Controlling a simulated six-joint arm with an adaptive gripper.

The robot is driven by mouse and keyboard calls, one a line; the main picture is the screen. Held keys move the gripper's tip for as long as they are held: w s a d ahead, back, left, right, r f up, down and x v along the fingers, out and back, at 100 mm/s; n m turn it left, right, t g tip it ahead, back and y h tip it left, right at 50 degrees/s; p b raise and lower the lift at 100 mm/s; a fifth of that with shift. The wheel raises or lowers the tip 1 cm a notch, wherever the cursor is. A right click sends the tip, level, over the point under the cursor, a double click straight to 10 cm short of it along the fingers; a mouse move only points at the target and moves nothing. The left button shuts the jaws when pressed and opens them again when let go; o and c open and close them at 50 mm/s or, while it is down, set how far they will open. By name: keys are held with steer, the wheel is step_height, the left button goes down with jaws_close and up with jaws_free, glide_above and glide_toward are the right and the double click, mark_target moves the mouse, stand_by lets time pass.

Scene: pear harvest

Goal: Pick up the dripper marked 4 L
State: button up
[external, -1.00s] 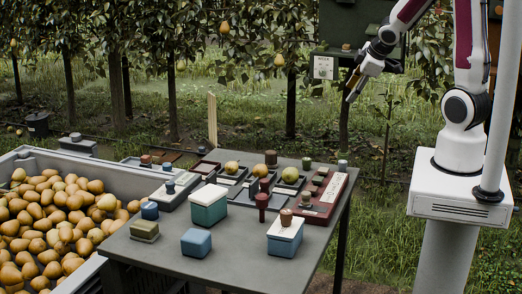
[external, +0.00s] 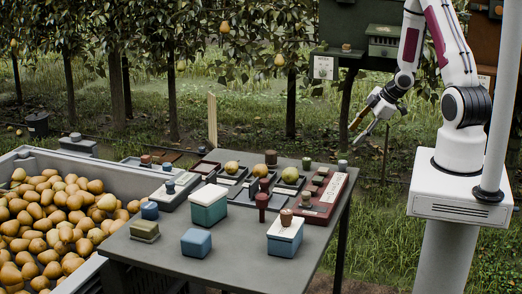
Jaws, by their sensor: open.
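My gripper (external: 359,130) is open and empty. It hangs in the air beyond the back right corner of the table, with its fingers pointing down and left. No marking reading 4 L can be made out, so I cannot tell which item is the dripper. Several small coloured caps and pegs stand at the right of the table, some in a dark red tray (external: 316,216). A green cap (external: 306,162) and a grey cap (external: 342,165) stand near the table's back right edge.
The grey table (external: 160,262) holds a green box (external: 208,206), a blue block (external: 196,242), a blue-and-white box (external: 285,236) and a dark red peg (external: 262,206). A bin of pears (external: 98,272) stands at left. A sign (external: 323,67) and boxes hang behind. Air above the table is free.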

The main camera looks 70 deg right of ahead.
mark_target(357, 174)
steer(key=shift+s+a+f+n+t+y, duration=0.1)
steer(key=shift+s+a+f+t+y, duration=0.65)
steer(key=shift+f, duration=0.7)
steer(key=shift+s+a+f+n+t+y, duration=0.1)
steer(key=shift+s+a+f+t+y, duration=0.4)
steer(key=shift+s+a+f, duration=0.65)
steer(key=shift+s+a+f+n+t+y, duration=0.1)
steer(key=shift+s+a+f+t+y, duration=0.45)
steer(key=shift+f, duration=1.15)
steer(key=shift+a+r+m+t+h, duration=0.1)
steer(key=shift+a+m+t+h, duration=0.25)
steer(key=shift+a+m+t, duration=0.7)
steer(key=shift+a+f+m+t+h, duration=0.1)
steer(key=shift+a+m+t+h, duration=0.45)
steer(key=shift+m+t, duration=0.85)
steer(key=shift+a+r+m+t+h, duration=0.1)
steer(key=shift+a+m+t+h, duration=0.1)
steer(key=shift+a+m+t, duration=1)
steer(key=shift+d, duration=0.25)
steer(key=shift+w, duration=0.15)
steer(key=shift+w, duration=1.15)
